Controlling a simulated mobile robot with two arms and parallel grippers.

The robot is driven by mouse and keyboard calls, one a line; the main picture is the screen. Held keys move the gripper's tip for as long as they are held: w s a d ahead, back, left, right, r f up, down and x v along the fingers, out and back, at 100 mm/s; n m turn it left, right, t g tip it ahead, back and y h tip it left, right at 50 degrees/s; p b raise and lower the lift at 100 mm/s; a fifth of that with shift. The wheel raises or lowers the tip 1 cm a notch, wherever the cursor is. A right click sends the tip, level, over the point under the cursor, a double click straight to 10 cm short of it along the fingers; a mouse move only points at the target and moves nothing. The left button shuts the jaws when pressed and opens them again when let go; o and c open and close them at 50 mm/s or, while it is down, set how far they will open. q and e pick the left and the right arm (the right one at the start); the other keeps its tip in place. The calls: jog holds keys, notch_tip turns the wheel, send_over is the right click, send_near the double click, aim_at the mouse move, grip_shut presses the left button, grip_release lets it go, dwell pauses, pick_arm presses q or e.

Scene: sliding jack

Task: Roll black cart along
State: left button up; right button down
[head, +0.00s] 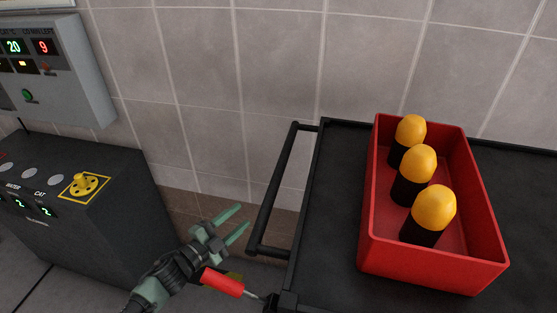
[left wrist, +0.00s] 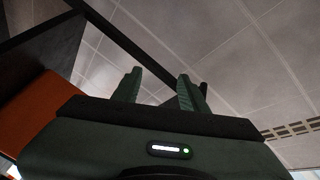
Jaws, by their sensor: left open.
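The black cart (head: 340,215) stands at the right of the head view, with a dark flat top. Its black handle bar (head: 275,185) juts out from the cart's left side. My left gripper (head: 243,217) is open and empty in the head view, its green fingers pointing at the handle from the left. The fingers look close to the bar, but I cannot tell whether they touch it. In the left wrist view the open fingers (left wrist: 158,74) show with a dark bar (left wrist: 130,40) running diagonally past them. My right gripper is not in view.
A red bin (head: 375,255) on the cart holds three yellow-topped black objects (head: 417,165). A red grip (head: 222,283) on a metal rod is near the cart's lower left corner. A dark control console (head: 100,235) stands left, below a grey wall box (head: 75,75). A tiled wall is behind.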

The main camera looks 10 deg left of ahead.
aim_at(280, 171)
pick_arm(q)
jog(key=s+d+r+m+g+h+p, duration=0.1)
jog(key=d+r+m+h, duration=0.25)
jog(key=r, duration=0.45)
jog(key=s+d+r+m+g+h, duration=0.1)
jog(key=d+r+m+h, duration=0.25)
jog(key=r, duration=0.45)
jog(key=shift+m+t+y, duration=0.3)
jog(key=shift+m+y, duration=0.1)
jog(key=p+x, duration=0.1)
jog(key=x, duration=0.3)
jog(key=p+x, duration=0.1)
jog(key=x, duration=0.1)
jog(key=shift+w+a+r+p, duration=0.2)
jog(key=shift+w+p, duration=0.1)
jog(key=shift+w, duration=0.2)
jog(key=shift+w+d, duration=0.3)
grip_shut()
jog(key=shift+f, duration=0.1)
